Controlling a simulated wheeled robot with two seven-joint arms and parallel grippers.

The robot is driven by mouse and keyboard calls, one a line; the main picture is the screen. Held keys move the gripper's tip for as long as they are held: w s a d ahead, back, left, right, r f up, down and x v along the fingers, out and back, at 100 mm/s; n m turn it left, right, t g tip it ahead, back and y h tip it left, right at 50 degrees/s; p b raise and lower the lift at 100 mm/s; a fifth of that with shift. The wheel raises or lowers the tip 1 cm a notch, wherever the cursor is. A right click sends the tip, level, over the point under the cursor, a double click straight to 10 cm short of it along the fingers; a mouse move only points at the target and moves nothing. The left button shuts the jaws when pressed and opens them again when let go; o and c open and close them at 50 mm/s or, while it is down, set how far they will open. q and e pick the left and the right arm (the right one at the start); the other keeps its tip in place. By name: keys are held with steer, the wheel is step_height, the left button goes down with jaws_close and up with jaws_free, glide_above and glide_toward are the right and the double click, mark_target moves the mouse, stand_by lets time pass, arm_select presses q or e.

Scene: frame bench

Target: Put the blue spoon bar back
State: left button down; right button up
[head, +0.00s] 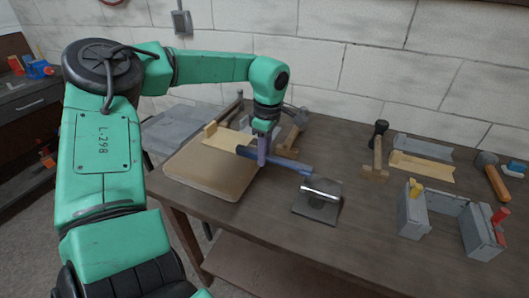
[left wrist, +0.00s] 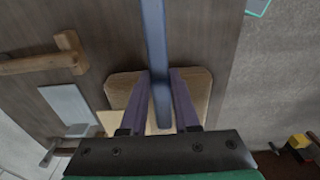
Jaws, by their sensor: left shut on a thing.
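The blue spoon bar (head: 288,162) is a long, straight, slim bar held roughly level above the bench, over the right edge of a tan rounded board (head: 192,178). My right gripper is not in view.
A grey two-block frame with yellow and red clamps (head: 415,217) stands at the right. Mallets (head: 378,150) and wooden angle pieces (head: 422,167) lie toward the back, and another mallet (head: 493,178) at the far right. The bench middle is fairly clear.

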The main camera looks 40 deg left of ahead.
mark_target(267, 155)
arm_select(q)
steer(key=shift+w+f, duration=0.1)
steer(key=shift+f, duration=0.3)
steer(key=c, duration=0.7)
jaws_free()
steer(key=shift+o, duration=0.2)
steer(key=shift+r, duration=0.35)
steer(key=shift+r+p, duration=0.7)
step_height(267, 155, up, 3)
steer(key=shift+r+b, duration=0.2)
steer(key=shift+b, duration=0.85)
step_height(267, 155, up, 8)
steer(key=shift+d, duration=0.35)
